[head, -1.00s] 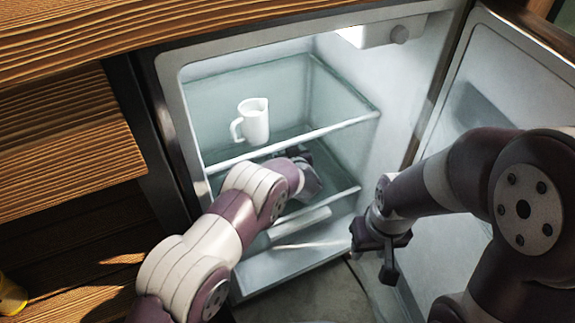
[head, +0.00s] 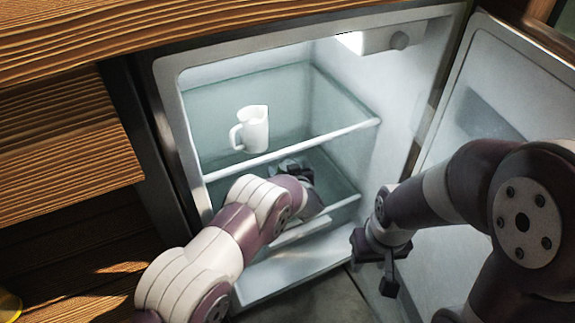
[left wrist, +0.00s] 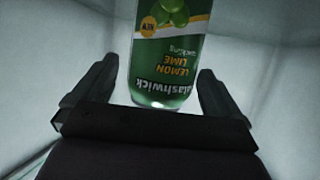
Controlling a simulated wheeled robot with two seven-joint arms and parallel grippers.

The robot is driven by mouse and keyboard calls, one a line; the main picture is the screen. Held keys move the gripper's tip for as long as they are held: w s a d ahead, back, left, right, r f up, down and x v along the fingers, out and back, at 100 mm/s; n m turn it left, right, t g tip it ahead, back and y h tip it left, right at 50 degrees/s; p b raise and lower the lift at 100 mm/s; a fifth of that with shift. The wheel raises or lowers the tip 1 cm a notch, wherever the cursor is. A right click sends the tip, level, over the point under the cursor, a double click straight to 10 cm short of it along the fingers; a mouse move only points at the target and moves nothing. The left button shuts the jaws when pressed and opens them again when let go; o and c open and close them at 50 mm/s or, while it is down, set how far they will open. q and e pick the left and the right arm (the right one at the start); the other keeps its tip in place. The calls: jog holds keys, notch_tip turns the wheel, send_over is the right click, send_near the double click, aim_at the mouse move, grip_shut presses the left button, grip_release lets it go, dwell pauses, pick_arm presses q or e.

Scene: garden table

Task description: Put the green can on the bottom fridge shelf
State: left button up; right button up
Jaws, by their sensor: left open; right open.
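The green can (left wrist: 168,52) with lemon-lime lettering shows in the left wrist view, upside down in the picture, its upper part cut off by the frame's top edge. It lies between the two spread fingers of my left gripper (left wrist: 157,78), with a gap visible on both sides. In the head view my left gripper (head: 292,168) is inside the fridge (head: 172,95), below the upper glass shelf; the can is hidden there. I cannot tell what the can rests on. My right gripper (head: 380,262) is open and empty, in front of the fridge near the door.
A white jug (head: 254,129) stands on the upper fridge shelf (head: 300,145). The fridge door (head: 465,110) is open to the right. A wooden counter (head: 200,30) runs above the fridge. A yellow object (head: 8,305) shows at the lower left edge.

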pick_arm(q)
jog(key=p+v, duration=0.4)
jog(key=v, duration=0.6)
jog(key=shift+p, duration=0.3)
jog(key=shift+r, duration=0.15)
